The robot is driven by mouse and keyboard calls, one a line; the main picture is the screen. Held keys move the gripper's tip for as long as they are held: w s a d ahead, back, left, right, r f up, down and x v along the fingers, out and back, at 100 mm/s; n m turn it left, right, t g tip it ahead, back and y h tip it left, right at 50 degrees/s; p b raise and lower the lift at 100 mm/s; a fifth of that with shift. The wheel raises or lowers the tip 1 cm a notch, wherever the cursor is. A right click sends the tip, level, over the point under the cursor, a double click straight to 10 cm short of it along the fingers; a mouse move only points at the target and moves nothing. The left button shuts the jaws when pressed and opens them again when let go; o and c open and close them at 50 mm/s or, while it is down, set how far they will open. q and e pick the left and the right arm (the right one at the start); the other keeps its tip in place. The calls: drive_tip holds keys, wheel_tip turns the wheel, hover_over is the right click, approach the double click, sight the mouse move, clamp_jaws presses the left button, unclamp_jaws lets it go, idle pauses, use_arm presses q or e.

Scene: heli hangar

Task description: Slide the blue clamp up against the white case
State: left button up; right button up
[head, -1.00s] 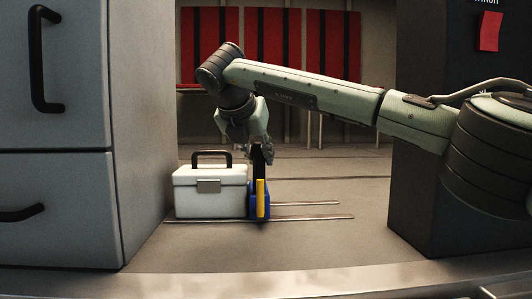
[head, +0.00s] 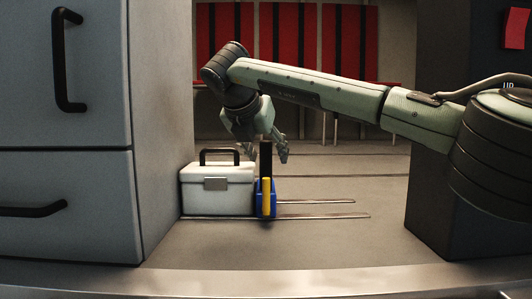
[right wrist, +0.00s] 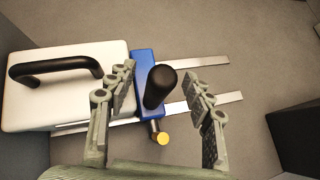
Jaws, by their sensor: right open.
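The white case (head: 218,192) with a black top handle stands on the floor beside the grey cabinet. The blue clamp (head: 259,198), with a black upright handle and a yellow knob, stands at its right side on metal rails. In the right wrist view the blue clamp (right wrist: 147,75) sits against the white case's (right wrist: 80,95) right edge with no clear gap. My right gripper (head: 262,158) is open above the clamp; in the right wrist view its fingers (right wrist: 165,88) are spread on either side of the black handle, apart from it. My left gripper is out of view.
Two metal rails (head: 318,215) run right from the clamp along the floor. A grey drawer cabinet (head: 65,200) closes off the left. A dark cabinet (head: 430,200) stands at the right. The floor between the clamp and the dark cabinet is free.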

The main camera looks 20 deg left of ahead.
drive_tip(key=shift+b+v, duration=0.65)
drive_tip(key=shift+v, duration=1.35)
drive_tip(key=v, duration=0.5)
drive_tip(key=shift+b, duration=0.3)
